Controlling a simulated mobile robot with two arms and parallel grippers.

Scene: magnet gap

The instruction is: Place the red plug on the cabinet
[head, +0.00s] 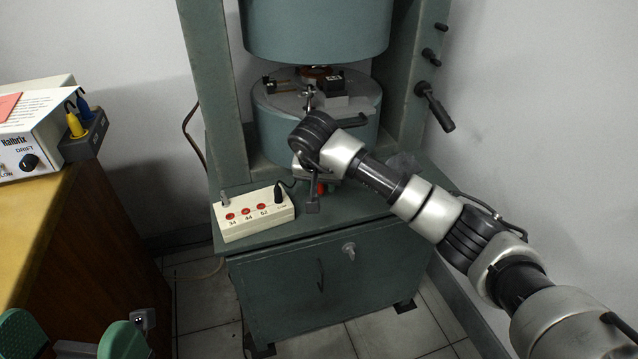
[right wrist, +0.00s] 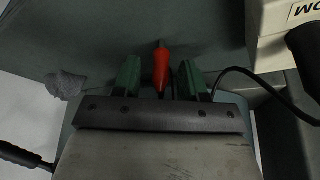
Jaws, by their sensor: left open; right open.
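The red plug (right wrist: 161,68) shows in the right wrist view between the two green fingers of my right gripper (right wrist: 159,77), with a visible gap on each side. In the head view a small red part of the plug (head: 320,187) shows just above the cabinet top, partly hidden by my right gripper (head: 314,190). The green cabinet (head: 300,290) stands under the magnet. I cannot tell if the plug rests on its top. My left gripper (head: 72,337) is open and empty at the lower left.
A cream box with red sockets (head: 253,213) and a black plug sits on the cabinet's left. The magnet (head: 316,30) rises behind. A wooden desk (head: 50,215) with a white instrument (head: 38,130) stands at the left. A grey crumpled thing (right wrist: 65,84) lies nearby.

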